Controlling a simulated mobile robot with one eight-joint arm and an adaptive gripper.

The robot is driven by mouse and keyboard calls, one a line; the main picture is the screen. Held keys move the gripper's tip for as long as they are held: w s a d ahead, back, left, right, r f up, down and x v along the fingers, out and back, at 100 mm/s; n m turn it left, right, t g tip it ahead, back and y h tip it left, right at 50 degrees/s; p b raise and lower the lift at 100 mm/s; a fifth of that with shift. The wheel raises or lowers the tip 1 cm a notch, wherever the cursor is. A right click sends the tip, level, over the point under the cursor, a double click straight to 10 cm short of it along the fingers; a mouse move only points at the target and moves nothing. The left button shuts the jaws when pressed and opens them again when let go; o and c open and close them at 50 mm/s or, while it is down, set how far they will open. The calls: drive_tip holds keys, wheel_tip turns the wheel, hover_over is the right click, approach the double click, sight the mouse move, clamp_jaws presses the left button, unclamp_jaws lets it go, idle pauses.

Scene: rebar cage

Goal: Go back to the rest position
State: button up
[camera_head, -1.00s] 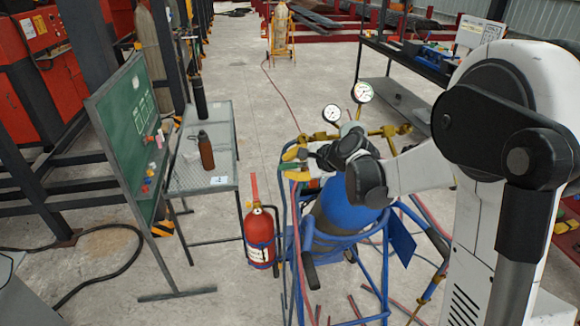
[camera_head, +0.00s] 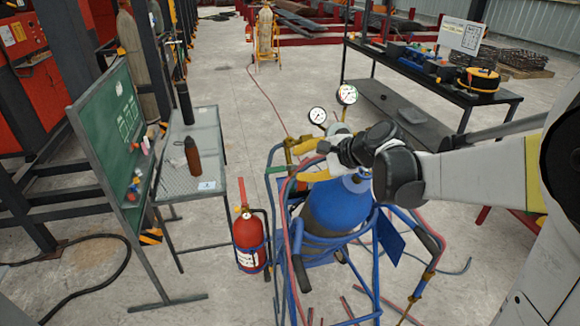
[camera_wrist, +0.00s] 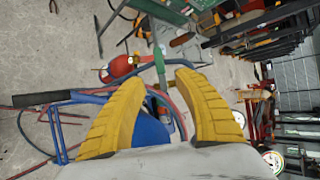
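My gripper (camera_head: 297,162) has two yellow fingers and hangs over the blue gas-cylinder cart (camera_head: 330,240) in the head view. In the wrist view my gripper (camera_wrist: 163,75) shows its fingers spread apart with nothing held between them. The blue cylinder (camera_head: 340,205) stands in the cart below my wrist, partly hidden by it. Two round gauges (camera_head: 347,95) show just behind my wrist. Hoses (camera_wrist: 150,62) pass beyond the fingertips in the wrist view; I cannot tell how close they are.
A red fire extinguisher (camera_head: 250,241) stands left of the cart. Further left are a metal table (camera_head: 207,160) with a brown bottle (camera_head: 193,157) and a green board (camera_head: 110,130). A dark workbench (camera_head: 440,80) stands at right. The floor between is open.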

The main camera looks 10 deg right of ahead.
drive_tip(key=shift+s+d+r, duration=0.2)
drive_tip(key=shift+s+r, duration=0.1)
drive_tip(key=shift+s, duration=0.05)
drive_tip(key=s+f+n+h+b, duration=0.2)
drive_tip(key=s+n, duration=0.3)
drive_tip(key=s, duration=0.3)
drive_tip(key=s+f+n+g+h+b, duration=0.1)
drive_tip(key=s+f+n+h+b, duration=0.1)
drive_tip(key=s+f+n, duration=0.3)
drive_tip(key=s+f+n+g+h+b, duration=0.1)
drive_tip(key=s+f+n+b, duration=0.3)
drive_tip(key=s, duration=0.7)
drive_tip(key=shift+s+a+n+h, duration=0.25)
drive_tip(key=shift+a+n+h, duration=0.3)
drive_tip(key=shift+n, duration=0.25)
drive_tip(key=shift+d+f, duration=0.1)
drive_tip(key=shift+f, duration=0.05)
